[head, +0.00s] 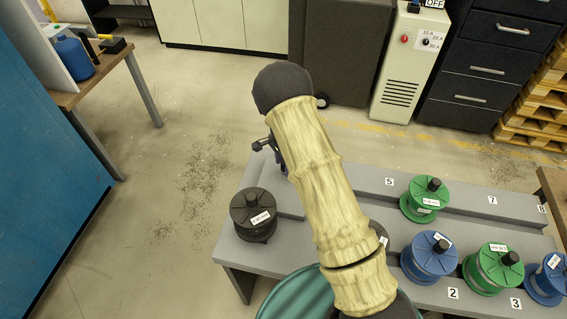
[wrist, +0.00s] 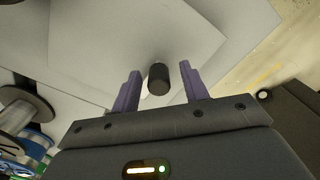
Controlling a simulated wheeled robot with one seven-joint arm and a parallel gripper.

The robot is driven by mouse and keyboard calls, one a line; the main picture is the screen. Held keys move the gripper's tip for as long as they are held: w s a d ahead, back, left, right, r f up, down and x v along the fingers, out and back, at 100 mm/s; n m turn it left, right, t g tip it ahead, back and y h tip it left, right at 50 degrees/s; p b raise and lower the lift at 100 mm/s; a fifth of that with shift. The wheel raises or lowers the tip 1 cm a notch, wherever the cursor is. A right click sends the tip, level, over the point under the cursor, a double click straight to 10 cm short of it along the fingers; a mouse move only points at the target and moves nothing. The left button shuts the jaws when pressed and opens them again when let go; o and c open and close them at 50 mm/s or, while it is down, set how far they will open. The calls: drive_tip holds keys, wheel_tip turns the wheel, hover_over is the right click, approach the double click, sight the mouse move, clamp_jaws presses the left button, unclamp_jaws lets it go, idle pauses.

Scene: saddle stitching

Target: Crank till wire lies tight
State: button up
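In the wrist view, a short dark cylindrical knob (wrist: 158,80), perhaps the crank's handle, stands between the two purple fingers of my gripper (wrist: 160,67). The fingers are apart, with a gap on each side of the knob, so my gripper is open around it without gripping it. Pale grey flat surfaces lie behind the knob. In the head view my arm hides most of the gripper and the crank area; only small dark parts (head: 264,143) show at its left edge. I cannot make out the wire or how tight it is.
A grey stepped bench (head: 345,178) carries a black spool (head: 253,213) at left and green (head: 425,200) and blue (head: 428,260) spools at right, by number labels. A white cabinet (head: 410,65) and dark drawers (head: 487,70) stand behind. The floor at left is open.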

wheel_tip(320, 180, up, 17)
drive_tip(key=b, duration=0.2)
drive_tip(key=shift+r, duration=0.15)
idle(0.4)
idle(0.8)
drive_tip(key=s+d+n+t, duration=0.1)
drive_tip(key=s+d+n, duration=0.2)
drive_tip(key=s, duration=0.5)
drive_tip(key=s+d+r+n, duration=0.1)
drive_tip(key=s+d+n, duration=0.2)
drive_tip(key=s+n, duration=0.2)
drive_tip(key=s+d+r+n+t, duration=0.1)
drive_tip(key=s+d+n, duration=0.2)
drive_tip(key=s, duration=0.8)
drive_tip(key=shift+d+n+t, duration=0.3)
drive_tip(key=shift+n, duration=0.5)
